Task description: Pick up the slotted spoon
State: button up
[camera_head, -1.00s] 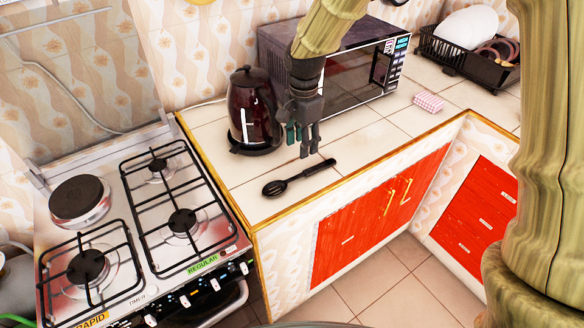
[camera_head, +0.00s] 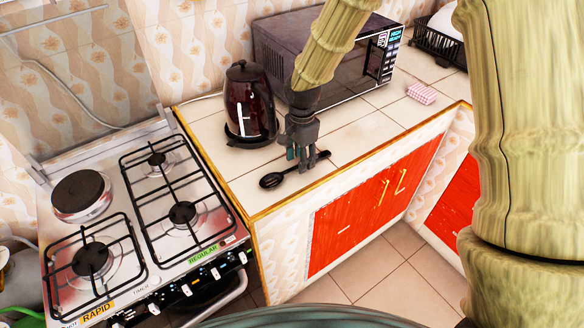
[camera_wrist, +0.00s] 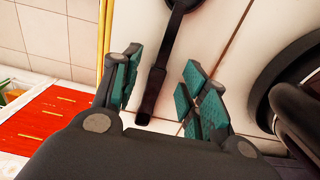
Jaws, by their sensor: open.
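The black slotted spoon (camera_head: 273,180) lies flat on the tiled counter near its front edge, bowl to the left and handle to the right. My gripper (camera_head: 301,163) is just above the handle and hides part of it. In the wrist view, my gripper (camera_wrist: 160,85) is open, with teal pads on either side of the spoon handle (camera_wrist: 158,75). The handle end lies between the fingers and the bowl is at the top, partly out of frame.
A dark red kettle (camera_head: 250,105) stands close behind my gripper, and a microwave (camera_head: 350,70) stands behind to the right. A gas stove (camera_head: 130,235) is to the left. A pink checked item (camera_head: 421,93) lies on the counter at right, with clear tiles around it.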

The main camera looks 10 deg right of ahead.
jog(key=shift+s+f, duration=0.1)
jog(key=shift+f, duration=0.75)
grip_shut()
jog(key=shift+r, duration=0.2)
jog(key=shift+r+b, duration=0.4)
jog(key=shift+r, duration=0.55)
jog(key=shift+s+a+r+b, duration=0.1)
jog(key=shift+s+r+b, duration=0.25)
jog(key=shift+s+r, duration=0.25)
jog(key=s+a+r+b, duration=0.1)
jog(key=s+b, duration=0.2)
jog(key=s, duration=1.1)
jog(key=shift+s+a+r, duration=0.3)
jog(key=shift+s+r, duration=0.05)
jog(key=shift+s, duration=0.05)
